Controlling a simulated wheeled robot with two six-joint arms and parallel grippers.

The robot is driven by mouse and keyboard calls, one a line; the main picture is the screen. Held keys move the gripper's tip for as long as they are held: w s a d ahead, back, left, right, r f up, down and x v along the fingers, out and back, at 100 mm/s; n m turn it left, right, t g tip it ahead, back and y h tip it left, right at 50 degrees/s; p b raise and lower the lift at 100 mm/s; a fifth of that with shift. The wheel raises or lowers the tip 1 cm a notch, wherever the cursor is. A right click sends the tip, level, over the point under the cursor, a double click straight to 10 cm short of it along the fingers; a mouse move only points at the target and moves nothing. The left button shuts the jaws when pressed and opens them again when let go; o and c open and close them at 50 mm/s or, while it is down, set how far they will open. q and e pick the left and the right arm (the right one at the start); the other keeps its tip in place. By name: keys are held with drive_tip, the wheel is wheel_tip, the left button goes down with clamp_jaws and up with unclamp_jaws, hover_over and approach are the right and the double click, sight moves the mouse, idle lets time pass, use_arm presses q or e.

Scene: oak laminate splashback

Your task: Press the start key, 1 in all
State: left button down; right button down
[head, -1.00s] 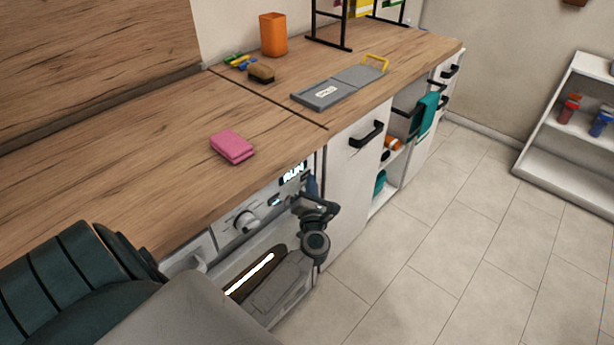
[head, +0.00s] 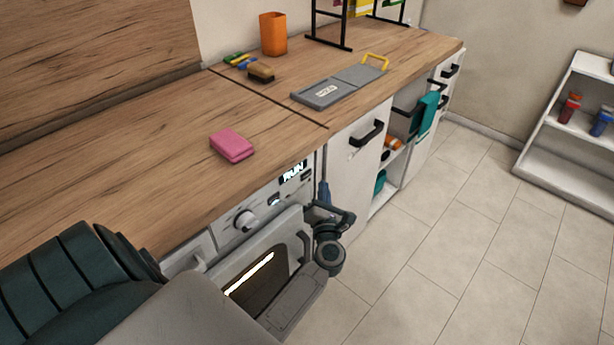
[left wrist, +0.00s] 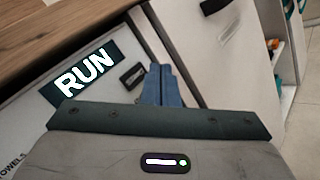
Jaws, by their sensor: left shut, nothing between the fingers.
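The appliance's white control panel (head: 262,205) is under the worktop, with a round knob (head: 245,221) and a lit display (head: 294,172) reading RUN. The display (left wrist: 85,74) is large in the left wrist view. A dark key (left wrist: 132,75) sits just right of it; I cannot read any label, so I cannot confirm it as the start key. The fingers also show in the left wrist view (left wrist: 161,84). My right gripper is not in view.
A pink sponge (head: 232,146) lies on the worktop (head: 150,165) above the panel. A white cabinet door (head: 350,175) with a black handle (head: 367,134) is just right of my fingers. The floor (head: 430,235) to the right is clear.

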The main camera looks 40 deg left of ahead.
use_arm(q)
drive_tip(key=shift+d, duration=1)
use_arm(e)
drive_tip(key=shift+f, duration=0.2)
